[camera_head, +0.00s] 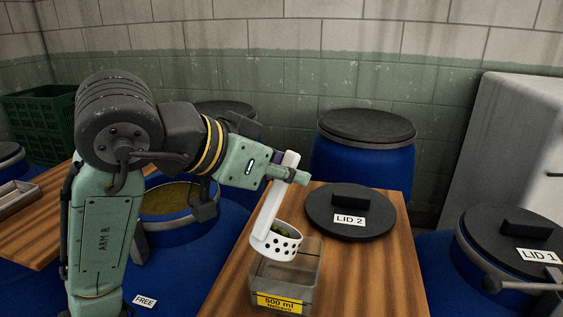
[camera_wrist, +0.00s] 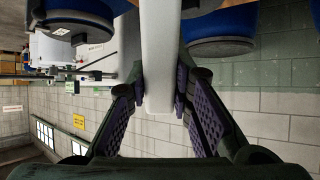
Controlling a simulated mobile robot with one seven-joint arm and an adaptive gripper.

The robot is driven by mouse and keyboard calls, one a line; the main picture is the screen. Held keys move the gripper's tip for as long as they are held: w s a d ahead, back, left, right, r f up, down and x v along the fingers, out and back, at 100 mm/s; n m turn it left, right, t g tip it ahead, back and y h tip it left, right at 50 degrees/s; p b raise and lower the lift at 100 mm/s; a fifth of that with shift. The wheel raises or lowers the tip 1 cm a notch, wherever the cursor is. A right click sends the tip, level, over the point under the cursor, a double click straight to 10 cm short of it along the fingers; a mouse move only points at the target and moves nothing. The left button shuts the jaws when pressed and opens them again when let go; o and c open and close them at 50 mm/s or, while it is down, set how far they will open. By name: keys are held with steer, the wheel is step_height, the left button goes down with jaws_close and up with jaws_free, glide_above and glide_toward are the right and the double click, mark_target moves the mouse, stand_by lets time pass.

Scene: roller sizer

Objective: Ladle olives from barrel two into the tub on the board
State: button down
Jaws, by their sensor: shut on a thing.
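My gripper (camera_head: 287,171) is shut on the white handle of the ladle (camera_head: 276,242). In the wrist view the purple-padded fingers (camera_wrist: 165,95) press on both sides of the handle (camera_wrist: 160,60). The cup overlaps the tub's back rim in the picture; I cannot tell the exact gap. The open blue barrel (camera_head: 180,232) at the left holds olives or brine; its number is not visible.
The black lid marked LID 2 (camera_head: 350,208) lies on the board (camera_head: 380,270) behind the tub. A barrel with LID 1 (camera_head: 515,245) stands at the right. A closed blue barrel (camera_head: 364,165) stands behind. A metal tray (camera_head: 16,195) is at far left.

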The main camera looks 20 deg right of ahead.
steer(key=w+d+f+g+y+p, duration=0.3)
steer(key=d+f+y+p, duration=0.3)
steer(key=d+y+p, duration=0.1)
steer(key=shift+d+g+y+p, duration=0.25)
steer(key=shift+g+y+p, duration=0.05)
steer(key=shift+y+p, duration=0.65)
stand_by(1.1)
steer(key=shift+f, duration=0.1)
stand_by(0.5)
